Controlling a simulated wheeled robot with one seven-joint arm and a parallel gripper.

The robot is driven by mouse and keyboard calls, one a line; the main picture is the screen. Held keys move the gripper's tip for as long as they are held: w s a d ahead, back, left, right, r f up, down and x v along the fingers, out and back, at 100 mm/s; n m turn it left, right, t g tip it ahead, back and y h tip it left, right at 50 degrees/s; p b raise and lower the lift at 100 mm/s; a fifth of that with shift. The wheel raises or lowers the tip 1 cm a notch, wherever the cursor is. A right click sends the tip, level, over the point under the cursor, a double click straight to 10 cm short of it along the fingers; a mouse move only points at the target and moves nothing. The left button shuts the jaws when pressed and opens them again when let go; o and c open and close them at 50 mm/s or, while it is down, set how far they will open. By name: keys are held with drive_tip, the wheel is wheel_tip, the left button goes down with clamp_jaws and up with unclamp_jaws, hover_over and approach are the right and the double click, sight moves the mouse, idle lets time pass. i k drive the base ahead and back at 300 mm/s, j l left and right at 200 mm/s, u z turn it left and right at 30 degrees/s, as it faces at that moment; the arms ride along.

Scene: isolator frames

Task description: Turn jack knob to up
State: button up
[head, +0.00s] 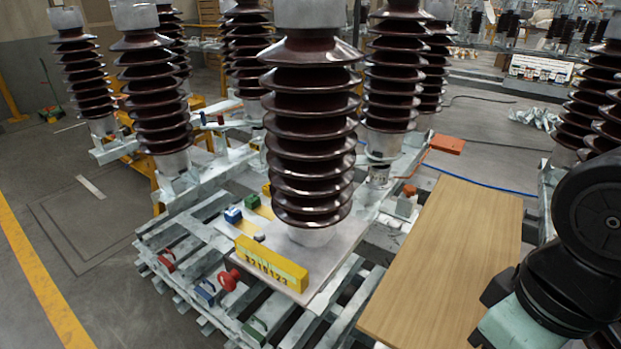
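Which part is the jack knob is not clear to me. A red knob (229,280) sticks out at the left end of a yellow block (271,263) with dark number markings. The block lies along the front of a pale base plate (322,287) under a brown ribbed insulator (311,130). The knob's setting is too small to read. My arm (590,235) shows at the right edge, well right of the knob. My gripper is not in view.
A wooden board (450,260) lies between the base plate and my arm. Small blue (233,215), green (252,201) and red (166,261) parts sit around the slatted pallet (185,240). More insulators stand behind.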

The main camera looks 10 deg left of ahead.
sight(226, 281)
drive_tip(key=j+u, duration=0.75)
drive_tip(key=i, duration=0.05)
